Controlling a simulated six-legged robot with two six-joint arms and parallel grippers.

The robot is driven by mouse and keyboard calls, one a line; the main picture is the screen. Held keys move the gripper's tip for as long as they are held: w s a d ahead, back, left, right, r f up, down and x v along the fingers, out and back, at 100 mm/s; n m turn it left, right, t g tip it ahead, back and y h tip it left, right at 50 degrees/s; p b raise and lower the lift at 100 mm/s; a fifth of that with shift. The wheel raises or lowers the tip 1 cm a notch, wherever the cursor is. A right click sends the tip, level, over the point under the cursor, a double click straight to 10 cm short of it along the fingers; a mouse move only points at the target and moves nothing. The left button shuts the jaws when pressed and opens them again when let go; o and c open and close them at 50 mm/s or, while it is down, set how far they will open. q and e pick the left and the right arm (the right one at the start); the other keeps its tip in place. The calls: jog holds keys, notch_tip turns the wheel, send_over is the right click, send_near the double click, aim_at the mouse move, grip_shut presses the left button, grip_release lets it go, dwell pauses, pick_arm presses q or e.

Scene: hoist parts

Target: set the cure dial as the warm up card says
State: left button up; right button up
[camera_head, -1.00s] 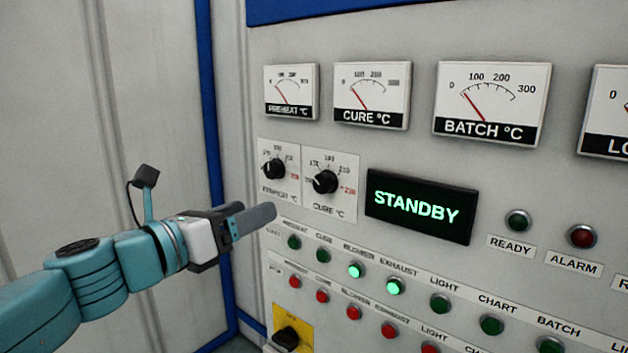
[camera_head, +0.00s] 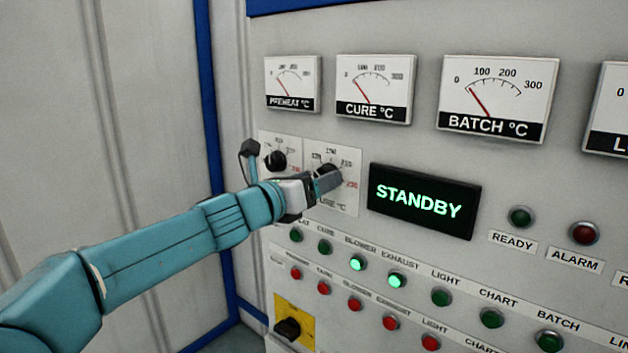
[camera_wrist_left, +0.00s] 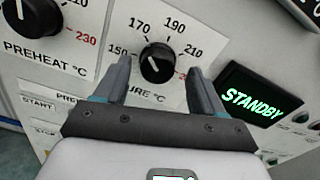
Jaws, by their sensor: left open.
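The cure dial is a black round knob (camera_wrist_left: 157,63) on a white plate (camera_head: 349,203), with marks from 150 to 210 in black and a red 230. In the head view my left gripper (camera_head: 328,182) is at this dial and covers most of it. In the left wrist view its two fingers (camera_wrist_left: 158,68) are open, one on each side of the knob, with a gap visible on both sides. Where the knob points is too small to tell. No warm up card shows in these views. My right gripper is not in view.
The preheat dial (camera_head: 275,160) is close on the left of the cure dial. A STANDBY display (camera_head: 423,202) stands out on the right. Rows of green and red buttons (camera_head: 357,262) lie below, above a yellow-plated switch (camera_head: 287,329). The cure meter (camera_head: 374,89) is above.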

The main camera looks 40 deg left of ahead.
pick_arm(q)
jog(key=shift+w+a+f, duration=0.15)
jog(key=shift+w+f, duration=0.1)
jog(key=shift+w, duration=0.15)
jog(key=shift+c, duration=0.6)
jog(key=c, duration=0.9)
jog(key=shift+c, duration=0.2)
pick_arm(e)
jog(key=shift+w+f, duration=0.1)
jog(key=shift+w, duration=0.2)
pick_arm(q)
jog(key=shift+m, duration=0.3)
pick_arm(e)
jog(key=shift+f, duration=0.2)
pick_arm(q)
jog(key=shift+m+b, duration=4.05)
jog(key=shift+m, duration=5.55)
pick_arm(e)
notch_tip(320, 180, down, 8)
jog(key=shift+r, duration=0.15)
pick_arm(q)
jog(key=shift+f, duration=0.1)
